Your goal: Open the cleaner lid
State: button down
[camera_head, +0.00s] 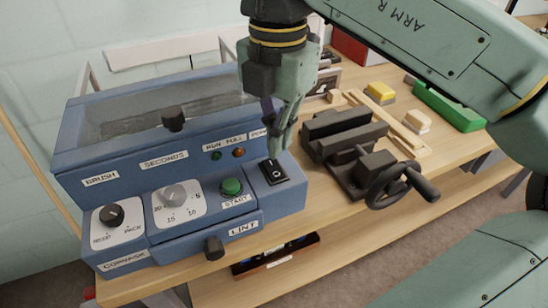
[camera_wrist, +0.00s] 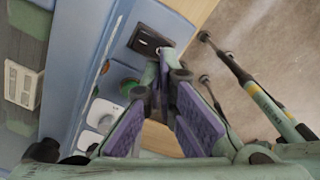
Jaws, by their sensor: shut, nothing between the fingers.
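The cleaner (camera_head: 120,222) is a blue box on the left of the bench in the head view. Its lid (camera_head: 150,115) has a clear window and a black knob (camera_head: 173,118) at its front edge, and it looks closed. My gripper (camera_head: 275,154) is shut and empty, pointing down at the black rocker switch (camera_head: 273,172) on the cleaner's right front. The wrist view shows the fingertips (camera_wrist: 165,68) close to the switch (camera_wrist: 149,41). I cannot tell whether they touch it. The lid knob is left of my gripper, apart from it.
The front panel has a green START button (camera_head: 231,187), a seconds dial (camera_head: 174,195), a brush knob (camera_head: 112,214) and a LINT drawer knob (camera_head: 213,248). A dark vise (camera_head: 350,150) stands close on the right. Yellow and green blocks lie beyond it.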

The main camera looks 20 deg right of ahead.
aim_at(67, 155)
jog(key=k, duration=1)
